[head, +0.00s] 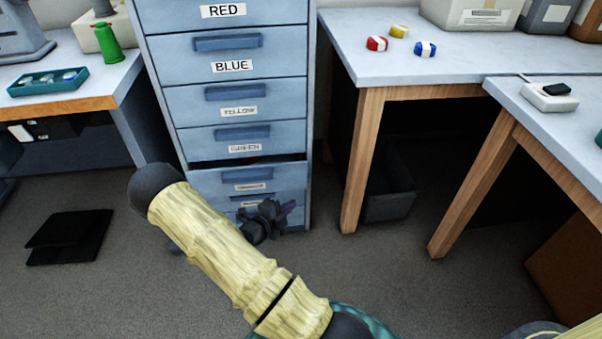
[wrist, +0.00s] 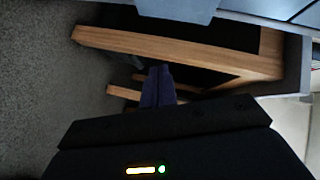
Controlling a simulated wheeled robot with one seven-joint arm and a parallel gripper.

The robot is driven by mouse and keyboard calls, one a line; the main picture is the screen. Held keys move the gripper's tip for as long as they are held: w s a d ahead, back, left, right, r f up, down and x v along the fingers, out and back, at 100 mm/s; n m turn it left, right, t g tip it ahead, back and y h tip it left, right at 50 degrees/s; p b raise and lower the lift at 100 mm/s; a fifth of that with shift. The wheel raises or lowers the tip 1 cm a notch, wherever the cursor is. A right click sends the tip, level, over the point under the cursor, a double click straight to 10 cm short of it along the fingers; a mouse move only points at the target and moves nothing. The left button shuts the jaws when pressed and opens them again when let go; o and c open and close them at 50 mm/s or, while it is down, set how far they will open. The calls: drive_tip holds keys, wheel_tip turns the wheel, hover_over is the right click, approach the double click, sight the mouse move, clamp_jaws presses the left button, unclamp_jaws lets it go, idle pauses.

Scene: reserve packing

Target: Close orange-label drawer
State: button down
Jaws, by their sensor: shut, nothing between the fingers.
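A blue-grey drawer cabinet (head: 228,105) stands in the middle of the head view, with readable labels RED, BLUE, YELLOW and GREEN. The drawer below GREEN (head: 207,181) stands partly out, with a dark gap above its front. Its label (head: 250,187) is too small to read; a further drawer sits below it, partly hidden by my arm and gripper. My gripper (head: 288,208) is low in front of these bottom drawers, at their right side. In the wrist view its dark fingers (wrist: 158,86) are together and empty. I cannot tell whether it touches a drawer front.
A table (head: 350,55) with small red, yellow and blue items stands right of the cabinet, a dark bin (head: 389,196) beneath it. Another table (head: 560,120) is nearer on the right. A left bench (head: 75,95) holds a teal tray (head: 48,83).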

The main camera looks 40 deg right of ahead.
drive_tip(key=r+m+h, duration=0.1)
drive_tip(key=a+r+m, duration=0.1)
drive_tip(key=r, duration=0.1)
drive_tip(key=r+m+t+h, duration=0.1)
drive_tip(key=shift+w+a+r+m+h, duration=0.15)
drive_tip(key=shift+w+a+m+h, duration=0.1)
drive_tip(key=shift+a+m+h, duration=0.05)
drive_tip(key=shift+w+d, duration=0.1)
drive_tip(key=b, duration=0.4)
approach(302, 171)
drive_tip(key=s+d+r, duration=0.3)
drive_tip(key=d, duration=0.2)
drive_tip(key=w+d+b, duration=0.2)
drive_tip(key=shift+w+d, duration=0.1)
drive_tip(key=shift+w, duration=0.25)
drive_tip(key=shift+w+d+r, duration=0.1)
drive_tip(key=shift+w+d, duration=0.1)
drive_tip(key=shift+w, duration=0.2)
